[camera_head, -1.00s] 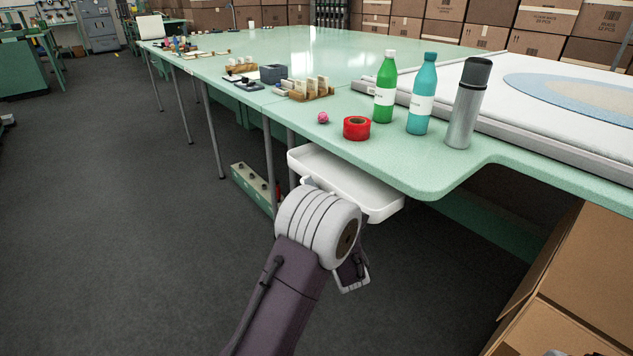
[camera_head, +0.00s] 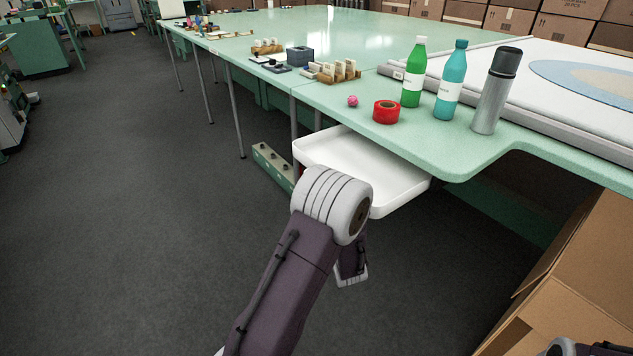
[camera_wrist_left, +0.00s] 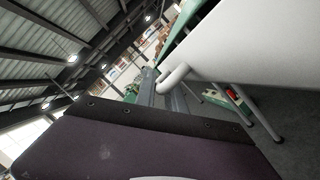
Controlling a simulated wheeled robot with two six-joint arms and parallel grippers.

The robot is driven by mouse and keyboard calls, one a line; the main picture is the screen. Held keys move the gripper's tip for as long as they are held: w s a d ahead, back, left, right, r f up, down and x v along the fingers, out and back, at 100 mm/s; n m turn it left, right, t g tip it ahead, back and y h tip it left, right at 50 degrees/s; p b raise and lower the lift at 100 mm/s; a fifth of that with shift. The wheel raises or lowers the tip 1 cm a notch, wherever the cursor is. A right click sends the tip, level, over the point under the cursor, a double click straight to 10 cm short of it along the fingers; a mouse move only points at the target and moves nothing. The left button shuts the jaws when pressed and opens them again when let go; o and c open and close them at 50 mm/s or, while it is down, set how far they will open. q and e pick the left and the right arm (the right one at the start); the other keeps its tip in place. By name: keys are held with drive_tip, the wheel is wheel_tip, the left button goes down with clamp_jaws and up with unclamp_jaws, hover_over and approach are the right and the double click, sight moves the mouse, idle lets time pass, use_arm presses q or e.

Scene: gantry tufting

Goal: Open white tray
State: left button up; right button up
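The white tray (camera_head: 392,175) is a shallow drawer under the near edge of the green table. It is partly pulled out, and its inside looks empty. In the left wrist view the tray's pale underside or wall (camera_wrist_left: 250,45) fills the upper right, with a rounded white handle (camera_wrist_left: 175,79) at its end. My left arm reaches up to the tray's front edge in the head view. Its white wrist joint covers part of that edge. My right gripper is out of view.
On the green table (camera_head: 465,140) stand a red tape roll (camera_head: 386,112), a pink ball (camera_head: 352,101), a green bottle (camera_head: 413,75), a teal bottle (camera_head: 450,82) and a grey flask (camera_head: 495,92). An open cardboard box (camera_head: 575,265) is at lower right. The floor left is clear.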

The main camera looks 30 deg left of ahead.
use_arm(q)
drive_tip(key=p+v, duration=0.2)
drive_tip(key=v, duration=0.7)
drive_tip(key=shift+d, duration=0.1)
idle(0.3)
